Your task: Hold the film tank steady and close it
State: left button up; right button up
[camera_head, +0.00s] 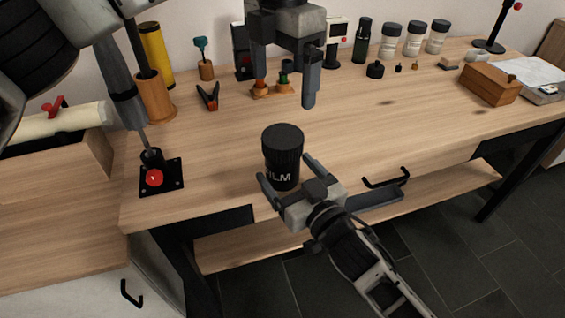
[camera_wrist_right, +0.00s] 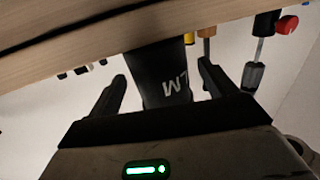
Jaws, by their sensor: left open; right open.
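The film tank (camera_head: 283,168) is a black cylinder with a ribbed top and white lettering. It stands upright near the front edge of the table. My right gripper (camera_head: 287,170) is open, with a finger on either side of the tank's lower part. The right wrist view shows the tank (camera_wrist_right: 165,80) between the two open fingers (camera_wrist_right: 162,82), with gaps at both sides. My left gripper (camera_head: 283,92) is open and empty, pointing down above the table behind the tank. Whether the ribbed top is a separate lid I cannot tell.
Behind my left gripper are small orange-based items (camera_head: 262,91) and red-handled pliers (camera_head: 208,97). A dark bottle (camera_head: 361,42) and white jars (camera_head: 390,42) line the back. A wooden box (camera_head: 490,85) is at right. The table around the tank is clear.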

jog(key=v, duration=1.3)
jog(key=shift+s+d, duration=0.2)
jog(key=shift+s, duration=0.05)
